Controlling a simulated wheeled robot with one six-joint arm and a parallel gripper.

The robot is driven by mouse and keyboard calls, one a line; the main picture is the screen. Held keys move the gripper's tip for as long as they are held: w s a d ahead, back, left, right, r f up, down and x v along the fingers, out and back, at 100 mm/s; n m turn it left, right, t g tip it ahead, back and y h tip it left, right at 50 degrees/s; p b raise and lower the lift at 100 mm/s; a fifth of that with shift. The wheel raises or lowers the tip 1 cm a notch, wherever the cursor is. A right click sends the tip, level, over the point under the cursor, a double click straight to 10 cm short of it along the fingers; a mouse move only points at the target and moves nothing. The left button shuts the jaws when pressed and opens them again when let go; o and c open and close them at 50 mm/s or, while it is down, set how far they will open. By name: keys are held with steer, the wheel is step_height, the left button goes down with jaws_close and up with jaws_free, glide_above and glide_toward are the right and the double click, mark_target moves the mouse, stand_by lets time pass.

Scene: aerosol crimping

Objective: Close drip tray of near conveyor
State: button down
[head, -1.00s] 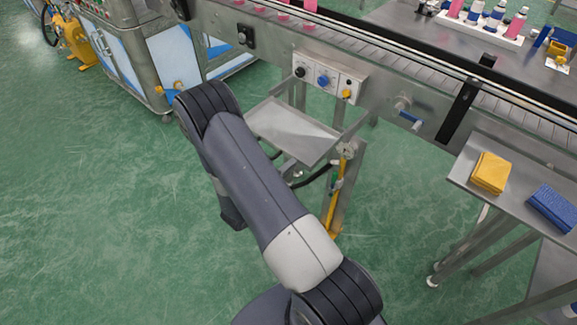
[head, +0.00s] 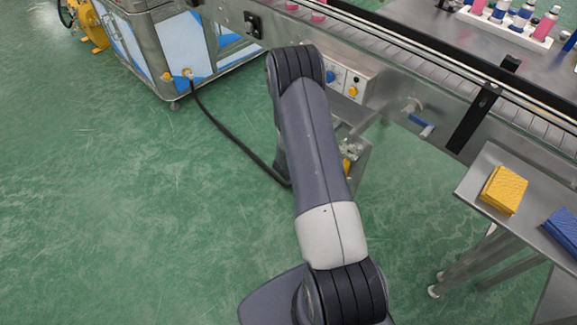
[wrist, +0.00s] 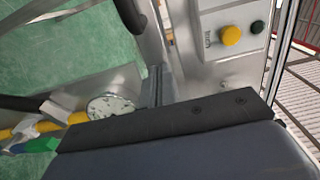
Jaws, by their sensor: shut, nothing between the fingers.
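The near conveyor (head: 400,75) runs diagonally across the upper part of the head view. Its drip tray is mostly hidden behind my arm in that view, so how far it stands out cannot be told. In the wrist view a grey metal plate (wrist: 88,88) at the left, above the yellow pipe, looks like part of the tray. My gripper (wrist: 157,84) shows in the wrist view as a dark body with narrow fingers reaching toward the metal frame below the conveyor. It is shut and empty. Contact with the tray cannot be made out.
The control box (head: 350,80) with its yellow button (wrist: 230,35) is close to my gripper. A round valve or dial (wrist: 110,106) sits on the yellow pipe (wrist: 75,118). A side table (head: 478,190) holds yellow and blue cloths. A black hose (head: 235,140) crosses the floor, open at left.

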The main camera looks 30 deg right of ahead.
mark_target(346, 120)
steer(key=b+x, duration=0.1)
steer(key=x, duration=0.6)
steer(key=shift+w+r, duration=0.1)
steer(key=shift+r, duration=0.1)
steer(key=shift+a, duration=0.25)
steer(key=v, duration=1.4)
steer(key=shift+b, duration=0.35)
steer(key=shift+d, duration=0.15)
steer(key=x, duration=1.3)
steer(key=shift+d+f, duration=0.2)
steer(key=shift+d, duration=0.1)
